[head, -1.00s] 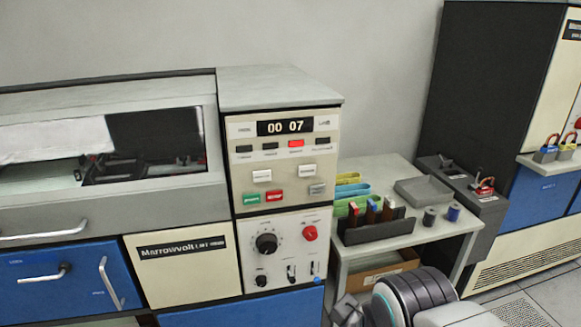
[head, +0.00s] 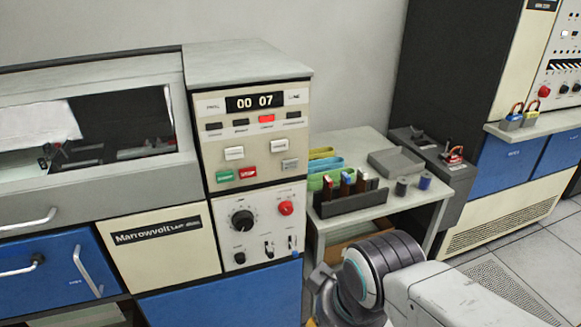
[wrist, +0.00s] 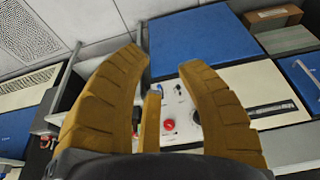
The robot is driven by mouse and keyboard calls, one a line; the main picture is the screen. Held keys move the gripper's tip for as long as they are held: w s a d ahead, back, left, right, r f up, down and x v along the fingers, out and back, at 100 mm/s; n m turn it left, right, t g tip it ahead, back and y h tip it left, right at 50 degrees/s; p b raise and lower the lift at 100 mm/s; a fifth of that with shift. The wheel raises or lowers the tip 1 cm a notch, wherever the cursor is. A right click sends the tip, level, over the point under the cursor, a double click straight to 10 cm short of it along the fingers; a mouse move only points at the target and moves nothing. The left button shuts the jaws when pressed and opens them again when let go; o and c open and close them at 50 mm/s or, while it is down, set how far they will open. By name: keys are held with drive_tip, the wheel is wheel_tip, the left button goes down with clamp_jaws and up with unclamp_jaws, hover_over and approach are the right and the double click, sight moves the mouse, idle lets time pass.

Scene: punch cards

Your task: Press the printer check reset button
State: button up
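The printer's control panel (head: 207,128) is cream, with a counter (head: 255,101) reading 00 07 and a lit red lamp (head: 266,118) in a row of dark lamps. Below are two white buttons (head: 234,153) (head: 278,146), a green button (head: 225,176), a red button (head: 248,173) and a grey button (head: 289,165). Their labels are too small to read, so I cannot tell which is check reset. My gripper (wrist: 160,60) is open and empty in the wrist view, its tan fingers apart. The panel's lower part, with its red knob (wrist: 168,125), shows turned over between and beyond them.
The lower panel holds a black dial (head: 242,221) and a red knob (head: 286,208). A side table (head: 350,146) right of the printer carries a card rack (head: 350,200), a grey tray (head: 396,162) and small spools.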

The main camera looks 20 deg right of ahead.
clamp_jaws()
idle(0.6)
drive_tip(key=c, duration=0.5)
unclamp_jaws()
